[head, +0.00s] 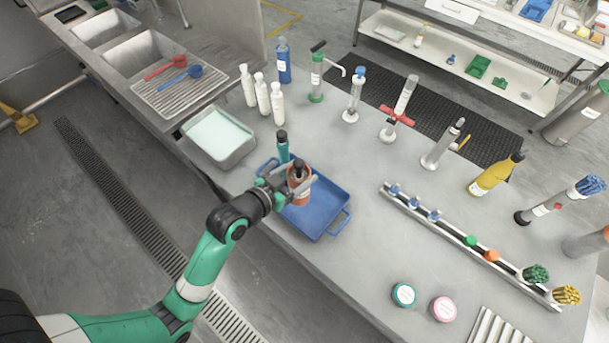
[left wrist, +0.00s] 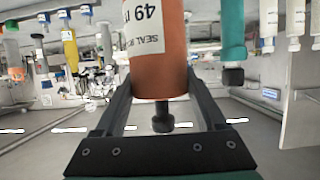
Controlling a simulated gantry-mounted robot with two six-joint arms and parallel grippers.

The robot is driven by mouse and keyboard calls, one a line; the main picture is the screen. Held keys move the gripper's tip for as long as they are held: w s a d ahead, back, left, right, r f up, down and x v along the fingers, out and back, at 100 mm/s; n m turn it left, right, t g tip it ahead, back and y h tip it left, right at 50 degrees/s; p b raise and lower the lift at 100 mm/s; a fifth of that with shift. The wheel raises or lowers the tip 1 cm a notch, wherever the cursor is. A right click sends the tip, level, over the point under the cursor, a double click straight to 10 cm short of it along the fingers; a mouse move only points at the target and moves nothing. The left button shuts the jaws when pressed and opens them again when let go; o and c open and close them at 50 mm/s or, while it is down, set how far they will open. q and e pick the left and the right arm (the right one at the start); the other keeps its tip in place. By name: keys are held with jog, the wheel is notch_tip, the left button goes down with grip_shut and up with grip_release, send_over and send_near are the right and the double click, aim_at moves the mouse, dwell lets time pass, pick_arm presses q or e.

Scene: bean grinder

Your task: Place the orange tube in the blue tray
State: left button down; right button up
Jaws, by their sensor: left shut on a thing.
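The orange tube (head: 300,189) has a dark cap and a white label. My left gripper (head: 292,186) is shut on it and holds it upright over the left part of the blue tray (head: 326,212). In the left wrist view, the orange tube (left wrist: 160,60) sits between the two fingers, with its label upside down and its dark cap toward the bottom of the picture. I cannot tell whether the tube's base touches the tray floor. The gripper hides part of the tray's left side. My right gripper is not in view.
A teal tube (head: 282,147) with a dark cap stands close behind the gripper; its lower end is hidden. A grey basin (head: 218,136) and several white bottles (head: 263,93) stand behind left. A long rack (head: 465,241) lies to the right. The tray's right part is bare.

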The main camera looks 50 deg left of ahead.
pick_arm(q)
jog(key=w+a+f+b, duration=0.3)
jog(key=w+f, duration=0.2)
jog(key=f, duration=0.4)
jog(key=shift+w+a+f+b, duration=0.2)
jog(key=shift+a+f+b, duration=0.05)
jog(key=shift+b, duration=0.15)
jog(key=shift+f, duration=0.15)
grip_release()
notch_tip(320, 180, up, 5)
jog(key=p, duration=0.3)
send_over(301, 200)
jog(key=s+a, duration=0.4)
jog(key=a, duration=0.1)
jog(key=shift+d+f, duration=0.1)
jog(key=shift+d, duration=0.15)
